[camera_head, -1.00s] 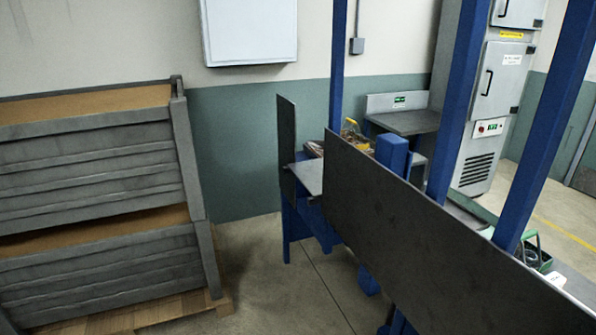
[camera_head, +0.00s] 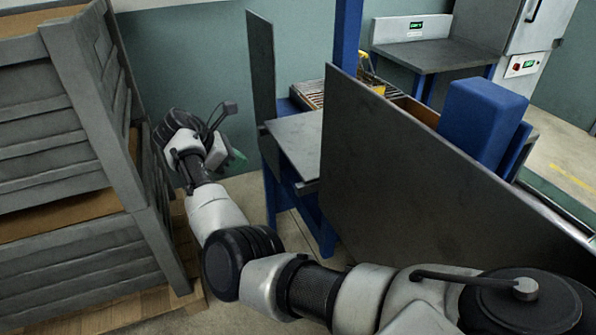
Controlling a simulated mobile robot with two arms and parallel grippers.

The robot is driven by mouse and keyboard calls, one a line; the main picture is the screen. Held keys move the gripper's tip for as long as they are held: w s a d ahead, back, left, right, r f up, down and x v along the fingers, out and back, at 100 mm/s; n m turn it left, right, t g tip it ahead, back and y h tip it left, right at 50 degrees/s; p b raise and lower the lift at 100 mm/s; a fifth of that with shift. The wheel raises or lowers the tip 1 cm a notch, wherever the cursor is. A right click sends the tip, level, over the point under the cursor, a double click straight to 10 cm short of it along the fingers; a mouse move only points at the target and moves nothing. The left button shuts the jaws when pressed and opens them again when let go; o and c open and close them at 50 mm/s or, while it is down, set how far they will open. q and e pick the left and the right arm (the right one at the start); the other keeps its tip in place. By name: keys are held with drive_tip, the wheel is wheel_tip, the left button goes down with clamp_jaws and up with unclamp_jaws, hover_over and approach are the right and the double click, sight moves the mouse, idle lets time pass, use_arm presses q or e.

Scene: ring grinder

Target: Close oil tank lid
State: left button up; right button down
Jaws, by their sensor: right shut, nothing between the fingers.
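I cannot make out an oil tank or its lid in this view. My right arm comes in from the lower right and reaches toward the left. My right gripper (camera_head: 234,154) is at its far end, small and partly turned away. It is shut and empty, in the gap between the grey crates and the blue-framed machine. It appears apart from both. My left gripper is not in view.
Stacked grey crates (camera_head: 45,165) on a wooden pallet (camera_head: 120,312) stand at left. A large dark panel (camera_head: 430,170) on the blue-framed machine fills the right. A grey side table (camera_head: 440,55) stands behind. Floor between crates and machine is partly clear.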

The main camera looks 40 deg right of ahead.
drive_tip(key=s+d+f, duration=0.1)
drive_tip(key=d+f, duration=0.1)
drive_tip(key=d, duration=0.3)
drive_tip(key=s+d+f, duration=0.1)
drive_tip(key=s+d, duration=0.1)
drive_tip(key=d, duration=0.3)
drive_tip(key=shift+s+d+f+g+p, duration=0.3)
drive_tip(key=shift+f+p, duration=0.05)
drive_tip(key=shift+p, duration=0.05)
